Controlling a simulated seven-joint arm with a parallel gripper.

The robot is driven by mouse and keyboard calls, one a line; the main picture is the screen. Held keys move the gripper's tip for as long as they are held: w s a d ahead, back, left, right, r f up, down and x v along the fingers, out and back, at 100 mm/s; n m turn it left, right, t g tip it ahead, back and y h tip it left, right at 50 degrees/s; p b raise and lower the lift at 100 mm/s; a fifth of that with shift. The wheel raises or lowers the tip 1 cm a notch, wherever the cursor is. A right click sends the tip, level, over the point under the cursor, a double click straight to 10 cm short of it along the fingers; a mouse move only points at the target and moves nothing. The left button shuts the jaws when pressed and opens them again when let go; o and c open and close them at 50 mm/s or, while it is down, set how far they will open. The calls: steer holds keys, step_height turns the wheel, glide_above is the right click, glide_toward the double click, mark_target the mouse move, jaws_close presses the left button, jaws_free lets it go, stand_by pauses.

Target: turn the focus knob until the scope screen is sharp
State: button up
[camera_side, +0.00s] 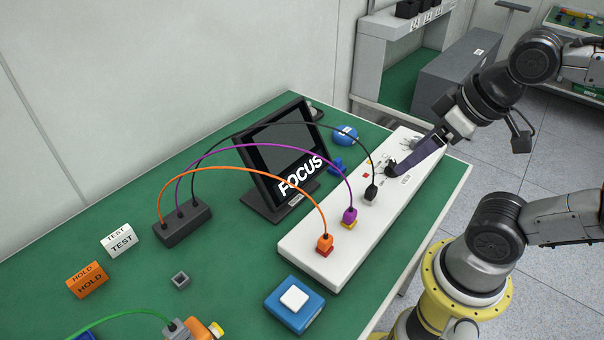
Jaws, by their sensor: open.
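The scope screen (283,140) is a dark tilted panel on a stand at the back of the green table. Large white letters reading FOCUS (300,176) lie across its lower right part; their edges look clear at this size. A long white panel (335,242) runs to the right of the screen. My gripper (390,169) reaches down from the upper right to the far part of this panel, with its jaws open. A small dark shape shows at the fingertips; I cannot tell whether it is the focus knob or a finger. The knob is not clearly visible.
A blue box with a white button (294,298) sits in front. TEST (118,240) and HOLD (87,280) blocks stand at left.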

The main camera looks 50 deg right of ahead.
stand_by(0.7)
steer(key=w+d+r+m+g+h, duration=0.1)
steer(key=w+d+r+m, duration=0.2)
steer(key=w+d, duration=0.15)
steer(key=w+d+r+m+g, duration=0.1)
steer(key=w+d+r+m, duration=0.2)
steer(key=w, duration=0.3)
steer(key=m+g+y, duration=0.1)
steer(key=m+g, duration=0.3)
steer(key=m, duration=0.4)
glide_above(418, 139)
step_height(418, 139, down, 13)
step_height(418, 139, down, 13)
steer(key=shift+f, duration=0.2)
jaws_close()
